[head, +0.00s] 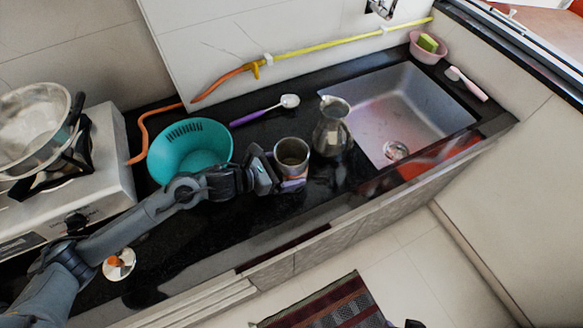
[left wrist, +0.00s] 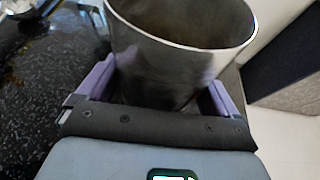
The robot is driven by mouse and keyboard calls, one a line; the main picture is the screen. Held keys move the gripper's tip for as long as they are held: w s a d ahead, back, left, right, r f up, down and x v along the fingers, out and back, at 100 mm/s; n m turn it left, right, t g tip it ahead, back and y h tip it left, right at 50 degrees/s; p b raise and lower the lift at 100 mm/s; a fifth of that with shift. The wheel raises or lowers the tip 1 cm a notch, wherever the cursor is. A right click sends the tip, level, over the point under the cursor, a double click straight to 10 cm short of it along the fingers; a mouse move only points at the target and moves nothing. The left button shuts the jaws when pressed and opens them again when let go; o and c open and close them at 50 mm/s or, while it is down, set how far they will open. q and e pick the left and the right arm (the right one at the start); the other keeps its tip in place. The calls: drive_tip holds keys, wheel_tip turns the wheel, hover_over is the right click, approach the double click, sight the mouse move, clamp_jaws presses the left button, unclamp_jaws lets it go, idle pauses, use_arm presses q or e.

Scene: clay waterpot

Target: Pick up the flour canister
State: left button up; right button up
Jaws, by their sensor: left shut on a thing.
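The flour canister appears to be the open-topped metal container (head: 292,150) on the dark counter, between the teal basin and the metal pitcher. It is upright. In the left wrist view the canister (left wrist: 165,60) fills the space between the two purple fingers, its rim facing up and its inside dark. My left gripper (head: 280,180) reaches in from the left and is shut around the canister's lower body. The canister's base is hidden by the gripper, so I cannot tell whether it touches the counter.
A metal pitcher (head: 332,128) stands close right of the canister, beside the sink (head: 400,105). A teal basin (head: 188,150) is at the left, near my forearm. A purple-handled spoon (head: 262,110) lies behind. A stove (head: 95,165) holds a pot (head: 35,125). The counter's front strip is mostly clear.

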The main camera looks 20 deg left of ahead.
use_arm(q)
drive_tip(key=shift+r, duration=0.15)
drive_tip(key=shift+r, duration=0.8)
drive_tip(key=d+r+p, duration=0.1)
drive_tip(key=d+r, duration=0.8)
drive_tip(key=d, duration=0.2)
drive_tip(key=shift+d+r+p, duration=0.15)
drive_tip(key=shift+d+p, duration=0.2)
drive_tip(key=shift+d, duration=0.05)
drive_tip(key=shift+s, duration=0.1)
